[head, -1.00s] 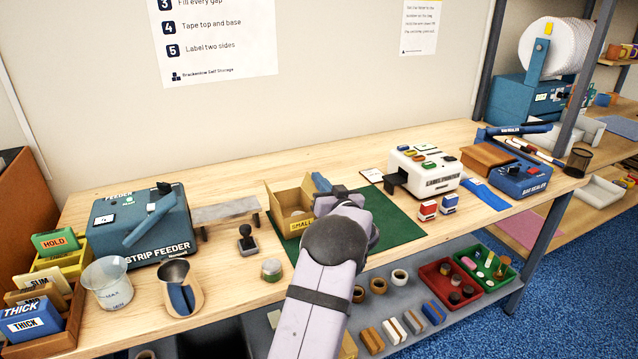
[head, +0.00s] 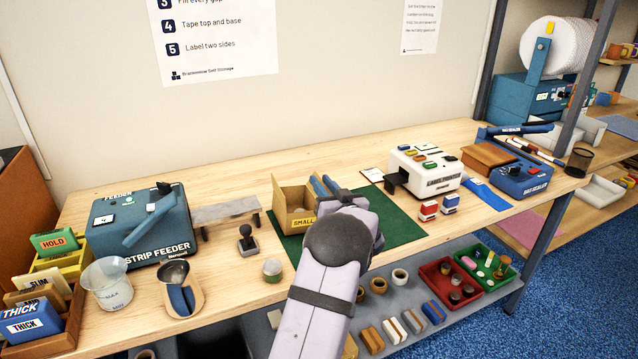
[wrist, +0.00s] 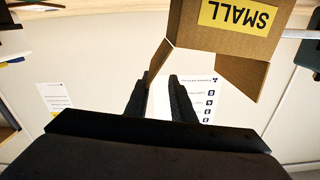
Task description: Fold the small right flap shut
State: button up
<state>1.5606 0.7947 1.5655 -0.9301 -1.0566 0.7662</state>
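The small brown carton (head: 292,217) stands on the green mat (head: 405,229), with a yellow SMALL label on its front. Its top is open in the head view. My gripper (head: 324,185) is at the carton's right side, and my arm hides part of that side. In the wrist view the carton (wrist: 222,42) is upside down at the top. One flap (wrist: 245,77) sticks out from it, and a narrower one (wrist: 160,58) is near my fingertips. My gripper (wrist: 160,77) shows a gap between its two dark fingers, with nothing held.
A label printer (head: 424,170) and small red and blue stamps (head: 428,210) stand to the right. A hand stamp (head: 247,240) and a jar (head: 272,269) are at the front left. The strip feeder (head: 140,225) is further left. The right of the mat is clear.

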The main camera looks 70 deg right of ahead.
jog(key=f+v, duration=0.1)
jog(key=v, duration=0.5)
jog(key=shift+a+p, duration=0.3)
dwell(0.8)
jog(key=r+b+v, duration=0.1)
jog(key=v, duration=0.6)
jog(key=shift+s+r, duration=0.15)
jog(key=shift+s, duration=0.1)
jog(key=shift+d, duration=0.15)
jog(key=w+d+m, duration=0.1)
jog(key=w+d, duration=0.1)
jog(key=w, duration=0.1)
jog(key=w+d+f+m+g+h, duration=0.1)
jog(key=w+d+m, duration=0.1)
jog(key=d, duration=0.1)
jog(key=w+d+m+g, duration=0.1)
jog(key=w+d, duration=0.1)
jog(key=w, duration=0.1)
jog(key=shift+w+d+f+m+h, duration=0.3)
jog(key=shift+w+d+f, duration=0.05)
jog(key=shift+d, duration=0.05)
jog(key=shift+p+x, duration=0.8)
jog(key=shift+x, duration=2.8)
